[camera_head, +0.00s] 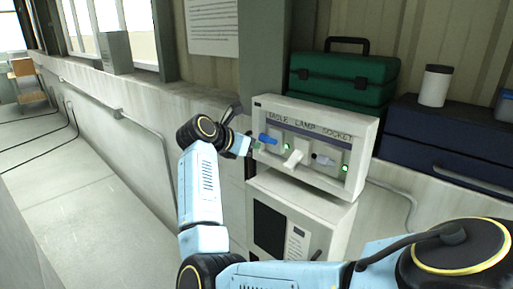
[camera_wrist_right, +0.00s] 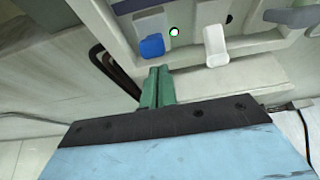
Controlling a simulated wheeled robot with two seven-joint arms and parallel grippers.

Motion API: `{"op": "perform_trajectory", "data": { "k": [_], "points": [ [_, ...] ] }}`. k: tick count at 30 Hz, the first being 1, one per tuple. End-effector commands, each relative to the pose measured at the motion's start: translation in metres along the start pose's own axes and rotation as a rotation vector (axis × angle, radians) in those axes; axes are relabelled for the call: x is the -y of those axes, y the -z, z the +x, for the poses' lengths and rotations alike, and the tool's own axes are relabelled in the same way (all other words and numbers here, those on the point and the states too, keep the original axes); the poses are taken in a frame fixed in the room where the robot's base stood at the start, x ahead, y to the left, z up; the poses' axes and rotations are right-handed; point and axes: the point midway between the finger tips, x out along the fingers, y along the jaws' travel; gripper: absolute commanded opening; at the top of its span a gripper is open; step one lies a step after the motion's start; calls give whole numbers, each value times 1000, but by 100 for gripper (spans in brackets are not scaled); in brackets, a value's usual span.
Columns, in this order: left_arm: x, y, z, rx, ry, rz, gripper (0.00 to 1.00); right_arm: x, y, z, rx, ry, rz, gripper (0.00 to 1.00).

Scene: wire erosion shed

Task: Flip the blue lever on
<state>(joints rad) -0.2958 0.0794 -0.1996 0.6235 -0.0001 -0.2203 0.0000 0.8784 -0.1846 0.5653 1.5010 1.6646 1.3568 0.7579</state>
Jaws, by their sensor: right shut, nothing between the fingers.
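The blue lever (camera_head: 268,139) is the leftmost lever on the front of a pale control box (camera_head: 356,150) labelled "TABLE LAMP SOCKET". It also shows in the right wrist view (camera_wrist_right: 152,46), sticking out of the panel. A small green light (camera_wrist_right: 173,32) glows just right of it. My right gripper (camera_head: 257,147) is shut and empty, close below the blue lever. Its green fingers (camera_wrist_right: 158,72) lie together, with their tips just under the lever in the wrist view; I cannot tell whether they touch. My left gripper is out of view.
A white lever (camera_head: 293,158) stands close right of the blue one, then a grey lever (camera_head: 322,159) with a green light (camera_head: 345,168). A lower cabinet (camera_head: 290,235) is underneath. Open floor lies left.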

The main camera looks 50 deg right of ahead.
Motion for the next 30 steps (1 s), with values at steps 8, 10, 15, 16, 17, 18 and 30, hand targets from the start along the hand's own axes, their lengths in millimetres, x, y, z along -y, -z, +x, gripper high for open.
{"op": "perform_trajectory", "data": {
  "k": [8,10,15,16,17,18,30],
  "points": [
    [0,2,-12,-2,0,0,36,1,-22,-47,-1,-1,3,0],
    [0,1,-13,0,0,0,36,1,-24,-53,-1,0,1,0],
    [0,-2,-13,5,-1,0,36,2,-27,-59,0,2,1,0],
    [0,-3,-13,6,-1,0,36,2,-27,-59,0,3,1,0],
    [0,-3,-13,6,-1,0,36,2,-27,-59,0,3,1,0],
    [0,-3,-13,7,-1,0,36,2,-27,-59,0,3,1,0],
    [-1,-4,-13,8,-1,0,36,2,-27,-58,0,3,1,0]
  ]
}}
